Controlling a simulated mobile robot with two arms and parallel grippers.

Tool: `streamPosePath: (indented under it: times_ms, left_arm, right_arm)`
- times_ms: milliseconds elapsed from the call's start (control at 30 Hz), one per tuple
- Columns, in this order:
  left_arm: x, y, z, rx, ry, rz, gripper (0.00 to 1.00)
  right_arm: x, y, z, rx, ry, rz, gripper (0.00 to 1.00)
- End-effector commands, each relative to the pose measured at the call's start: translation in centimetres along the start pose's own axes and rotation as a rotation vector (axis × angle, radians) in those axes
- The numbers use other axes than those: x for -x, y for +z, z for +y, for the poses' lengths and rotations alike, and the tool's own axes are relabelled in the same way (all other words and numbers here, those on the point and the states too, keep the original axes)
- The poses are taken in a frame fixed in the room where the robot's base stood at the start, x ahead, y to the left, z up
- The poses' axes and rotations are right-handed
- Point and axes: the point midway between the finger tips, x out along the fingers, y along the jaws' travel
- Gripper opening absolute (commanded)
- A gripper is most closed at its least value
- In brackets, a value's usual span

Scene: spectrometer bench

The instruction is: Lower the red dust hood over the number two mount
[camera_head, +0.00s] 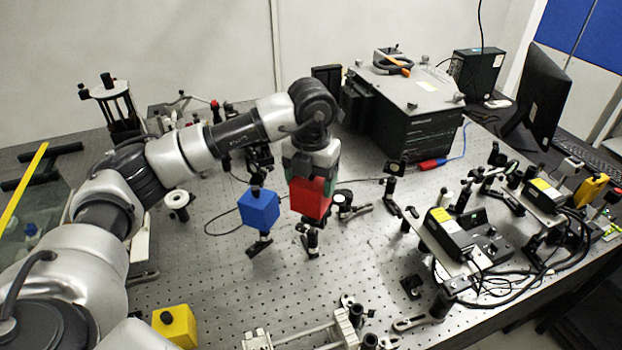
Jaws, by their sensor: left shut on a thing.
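The red dust hood (311,201) is a red box held upright near the middle of the head view. My left gripper (312,172) points down and is shut on its upper part, with the fingers at its sides. A dark post mount (311,240) shows just under the hood; its upper part is hidden, and I cannot tell whether the hood is around it or above it. I see no readable number on it. A blue hood (259,208) sits on a similar mount to the left. My right gripper is not in view.
A yellow box (176,325) stands at the front left. A large black instrument (408,122) stands behind the hood. Optics and yellow-labelled units (448,232) with cables fill the right. A thin cable runs behind the mounts.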

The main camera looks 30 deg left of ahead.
Motion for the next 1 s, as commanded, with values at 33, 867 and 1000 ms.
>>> streamPosePath:
  times_ms: [33,867,1000]
  left_arm:
    - [-0.3,0.0,0.0,0.0,0.0,0.0,0.49]
    - [-2.8,0.0,0.0,0.0,0.0,0.0,0.49]
    - [-3.2,0.0,0.0,0.0,0.0,0.0,0.49]
  right_arm:
    - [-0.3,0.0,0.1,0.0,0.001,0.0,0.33]
    - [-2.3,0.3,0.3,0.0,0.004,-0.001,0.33]
    - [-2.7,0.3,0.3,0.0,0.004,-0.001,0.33]
